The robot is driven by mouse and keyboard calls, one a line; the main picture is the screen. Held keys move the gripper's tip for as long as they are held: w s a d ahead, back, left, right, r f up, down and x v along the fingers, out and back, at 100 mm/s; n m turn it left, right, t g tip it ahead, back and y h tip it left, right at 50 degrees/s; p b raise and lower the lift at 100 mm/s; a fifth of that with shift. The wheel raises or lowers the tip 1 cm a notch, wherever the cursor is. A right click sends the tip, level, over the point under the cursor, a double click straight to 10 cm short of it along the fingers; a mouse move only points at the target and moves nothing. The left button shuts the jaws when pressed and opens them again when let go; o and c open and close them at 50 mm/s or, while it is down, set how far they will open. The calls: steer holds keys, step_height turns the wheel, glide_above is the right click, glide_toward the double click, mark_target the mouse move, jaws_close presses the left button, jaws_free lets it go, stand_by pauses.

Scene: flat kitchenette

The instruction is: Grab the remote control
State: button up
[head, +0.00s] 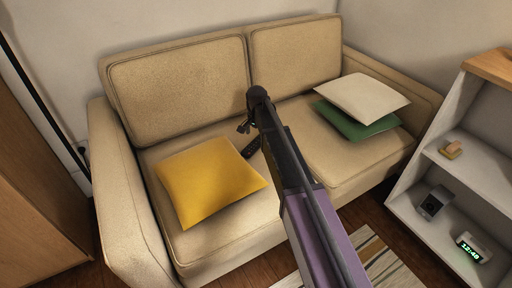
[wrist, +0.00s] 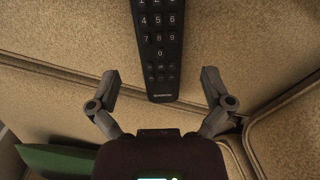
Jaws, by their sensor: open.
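The remote control (wrist: 160,60) is a slim black bar with white number keys. In the wrist view it lies on the beige sofa seat, running out of the top edge, with its near end just beyond and between my fingertips. In the head view only part of the remote (head: 252,147) shows, beside the yellow cushion, with my arm covering the rest. My gripper (wrist: 160,81) is open and empty, with one finger to each side of the remote's line. It also shows in the head view (head: 244,127) above the seat.
The yellow cushion (head: 208,180) lies left of the remote. A white cushion (head: 362,97) rests on a green cushion (head: 357,124) at the right of the sofa (head: 180,85). A shelf unit (head: 460,185) stands at the right. The sofa backrest rises behind the seat.

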mark_target(256, 142)
steer(key=shift+f+b, duration=1.35)
steer(key=shift+f, duration=0.3)
steer(key=c, duration=1.2)
